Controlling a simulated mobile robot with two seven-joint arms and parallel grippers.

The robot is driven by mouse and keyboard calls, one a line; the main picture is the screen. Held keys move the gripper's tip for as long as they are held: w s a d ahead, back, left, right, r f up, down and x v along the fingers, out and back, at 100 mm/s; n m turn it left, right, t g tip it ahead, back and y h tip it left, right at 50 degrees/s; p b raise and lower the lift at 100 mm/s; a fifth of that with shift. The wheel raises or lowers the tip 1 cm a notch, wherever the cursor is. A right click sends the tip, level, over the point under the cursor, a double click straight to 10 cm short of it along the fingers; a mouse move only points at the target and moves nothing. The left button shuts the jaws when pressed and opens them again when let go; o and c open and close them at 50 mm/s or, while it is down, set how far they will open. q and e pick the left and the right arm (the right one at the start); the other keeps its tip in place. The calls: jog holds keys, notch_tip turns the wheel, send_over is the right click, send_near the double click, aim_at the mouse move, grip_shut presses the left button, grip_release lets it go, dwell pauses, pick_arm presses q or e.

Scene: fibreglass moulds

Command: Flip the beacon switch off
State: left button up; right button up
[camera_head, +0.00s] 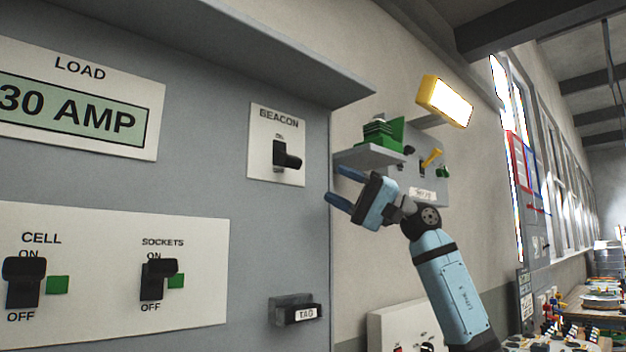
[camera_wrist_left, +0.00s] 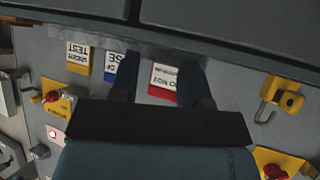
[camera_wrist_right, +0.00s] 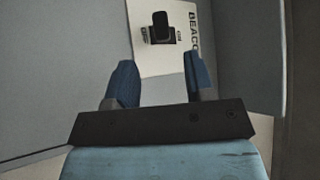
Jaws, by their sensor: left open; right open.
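The beacon switch (camera_head: 288,157) is a black lever on a white plate (camera_head: 262,175) marked BEACON, on the grey panel. In the head view its knob sits low and to the right, with an ON label above it; I cannot surely tell its setting. The switch also shows in the right wrist view (camera_wrist_right: 161,22), beyond my fingers. My right gripper (camera_head: 338,187) is open and empty, right of the plate and apart from the switch. My left gripper (camera_wrist_left: 160,66) is open, seen only in its wrist view, in front of coloured tags.
CELL (camera_head: 23,282) and SOCKETS (camera_head: 155,279) switches sit lower left on the panel. A TAG holder (camera_head: 297,311) juts out below the beacon plate. A grey hood (camera_head: 215,45) overhangs the panel. A shelf (camera_head: 370,157) with green items and a yellow lamp (camera_head: 444,100) are beyond my right gripper.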

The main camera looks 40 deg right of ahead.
jog(key=v, duration=0.3)
jog(key=shift+s+d+f, duration=0.15)
jog(key=shift+s+d, duration=0.05)
jog(key=shift+d, duration=0.1)
dwell(0.4)
